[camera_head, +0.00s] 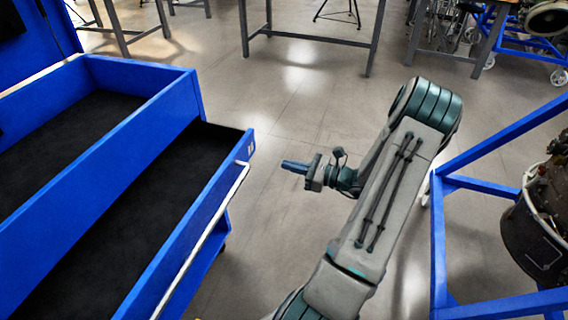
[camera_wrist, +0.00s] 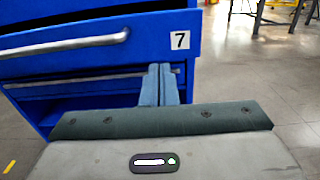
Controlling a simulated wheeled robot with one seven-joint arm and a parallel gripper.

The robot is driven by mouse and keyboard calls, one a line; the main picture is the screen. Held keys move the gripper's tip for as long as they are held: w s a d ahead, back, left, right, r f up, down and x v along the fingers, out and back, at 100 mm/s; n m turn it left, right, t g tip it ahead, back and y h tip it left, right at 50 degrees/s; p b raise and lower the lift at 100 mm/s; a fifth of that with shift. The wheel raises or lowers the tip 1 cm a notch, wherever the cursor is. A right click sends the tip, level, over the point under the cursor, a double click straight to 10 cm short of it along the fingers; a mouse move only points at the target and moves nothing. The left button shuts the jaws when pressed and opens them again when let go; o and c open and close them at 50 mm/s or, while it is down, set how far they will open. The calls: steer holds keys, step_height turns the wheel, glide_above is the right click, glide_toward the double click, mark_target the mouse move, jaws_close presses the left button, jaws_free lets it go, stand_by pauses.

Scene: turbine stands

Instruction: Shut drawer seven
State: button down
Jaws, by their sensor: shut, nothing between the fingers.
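A blue drawer (camera_head: 200,215) with a dark lining stands pulled out from the blue cabinet at the left in the head view. Its front bears a silver bar handle (camera_head: 212,230). In the wrist view the drawer front (camera_wrist: 150,42) carries a white label with a 7 (camera_wrist: 180,41) and its handle (camera_wrist: 70,45). My gripper (camera_head: 284,164) is shut and empty, to the right of the drawer front and apart from it in the head view. In the wrist view my gripper's fingertips (camera_wrist: 160,68) are together, just below the label; whether they touch the front is unclear.
Another open blue drawer or tray (camera_head: 75,125) lies at the far left. A blue frame stand (camera_head: 440,225) holding an engine (camera_head: 540,225) is at the right. Grey tables (camera_head: 310,37) stand at the back. The floor between cabinet and stand is clear apart from my arm.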

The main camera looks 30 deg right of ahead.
mark_target(245, 154)
steer(key=p+x, duration=0.1)
steer(key=x, duration=1)
steer(key=shift+w+a, duration=0.2)
steer(key=shift+w, duration=0.1)
